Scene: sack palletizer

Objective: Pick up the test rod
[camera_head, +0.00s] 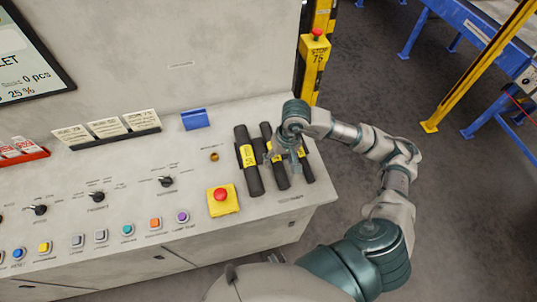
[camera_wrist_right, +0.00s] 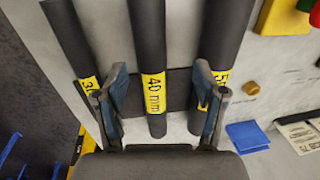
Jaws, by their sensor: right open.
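Three black test rods with yellow labels lie side by side on the grey console: a thick left rod (camera_head: 252,180), a middle rod (camera_head: 281,180) and a thinner right rod (camera_head: 307,170). In the wrist view the middle rod (camera_wrist_right: 152,45) reads "40 mm". The rod to its left (camera_wrist_right: 69,35) and the one to its right (camera_wrist_right: 224,40) have partly cut-off or covered labels. My right gripper (camera_head: 284,153) is over the middle rod. In the wrist view its open fingers (camera_wrist_right: 163,78) are on either side of that rod, with nothing gripped. My left gripper is not in view.
A red button on a yellow base (camera_head: 222,201) is left of the rods. A blue holder (camera_head: 194,120) and card stand (camera_head: 108,137) are behind. Knobs and coloured buttons fill the left. A yellow post (camera_head: 314,55) stands behind the console.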

